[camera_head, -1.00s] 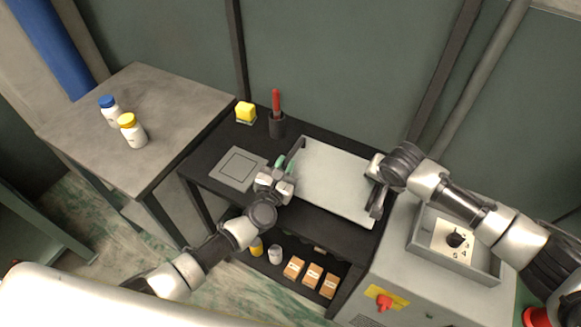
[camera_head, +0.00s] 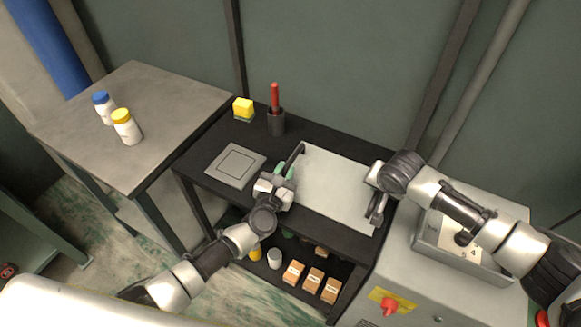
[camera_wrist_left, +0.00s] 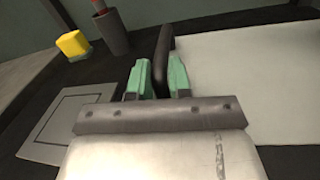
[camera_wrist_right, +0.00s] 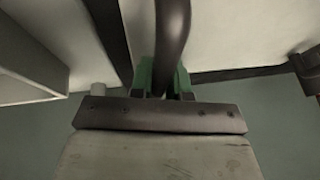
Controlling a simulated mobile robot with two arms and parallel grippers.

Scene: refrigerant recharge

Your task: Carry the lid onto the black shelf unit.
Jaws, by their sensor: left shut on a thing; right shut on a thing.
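The lid (camera_head: 333,187) is a flat pale grey panel with dark handles at its left and right ends. It is over the right part of the black shelf unit's top (camera_head: 213,142); I cannot tell whether it touches that top. My left gripper (camera_head: 284,172) is shut on the left handle (camera_wrist_left: 163,60), with green fingertips on both sides of it in the left wrist view. My right gripper (camera_wrist_right: 166,78) is shut on the other handle (camera_wrist_right: 172,35) at the lid's right end. The right fingertips are mostly hidden in the head view.
A yellow block (camera_head: 243,108), a dark cup (camera_head: 276,123) with a red-handled tool and a grey square plate (camera_head: 236,165) are on the shelf top. Small boxes (camera_head: 312,280) stand on the lower shelf. A grey machine (camera_head: 405,265) is at right, a table with two bottles (camera_head: 126,127) at left.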

